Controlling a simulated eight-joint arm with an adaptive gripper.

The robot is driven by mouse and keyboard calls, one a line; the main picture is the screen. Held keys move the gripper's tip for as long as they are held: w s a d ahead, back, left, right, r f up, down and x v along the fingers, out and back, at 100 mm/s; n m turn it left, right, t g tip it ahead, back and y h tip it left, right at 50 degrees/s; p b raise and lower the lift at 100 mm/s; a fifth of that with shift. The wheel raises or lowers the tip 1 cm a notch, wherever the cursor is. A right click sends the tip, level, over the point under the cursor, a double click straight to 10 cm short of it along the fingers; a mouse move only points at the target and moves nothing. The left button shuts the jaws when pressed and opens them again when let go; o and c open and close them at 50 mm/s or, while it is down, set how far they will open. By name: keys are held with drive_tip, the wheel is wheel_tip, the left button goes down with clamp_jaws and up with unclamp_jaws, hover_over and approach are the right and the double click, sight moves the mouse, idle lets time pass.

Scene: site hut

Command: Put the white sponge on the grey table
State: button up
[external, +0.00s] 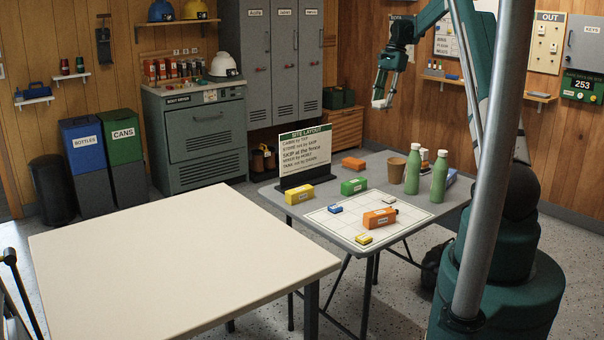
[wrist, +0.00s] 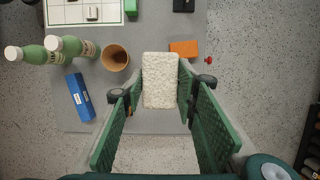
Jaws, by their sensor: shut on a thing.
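My gripper (external: 384,92) is raised above the far side of the grey table (external: 377,172) in the external view. In the wrist view my gripper (wrist: 160,88) is shut on the white sponge (wrist: 160,80), a rough off-white block between the two green fingers. In the external view only a small pale part of the sponge (external: 378,103) shows at the fingertips. The grey table (wrist: 155,28) lies below the sponge in the wrist view, and its edge shows nearer the fingers.
The grey table holds two green bottles (external: 439,176), a brown cup (external: 396,170), an orange block (external: 353,163), a blue box (wrist: 79,97), a sign (external: 305,158) and a white grid sheet (external: 340,222) with small blocks. A cream table (external: 180,260) stands at left, its top bare.

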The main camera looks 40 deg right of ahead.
drive_tip(key=s+d+m+t, duration=0.1)
drive_tip(key=s+d+m, duration=0.25)
drive_tip(key=d, duration=0.45)
wheel_tip(320, 180, down, 18)
drive_tip(key=shift+f+b, duration=0.45)
drive_tip(key=shift+f, duration=2.6)
drive_tip(key=shift+f+b, duration=0.3)
drive_tip(key=shift+f, duration=1.55)
drive_tip(key=shift+f, duration=0.15)
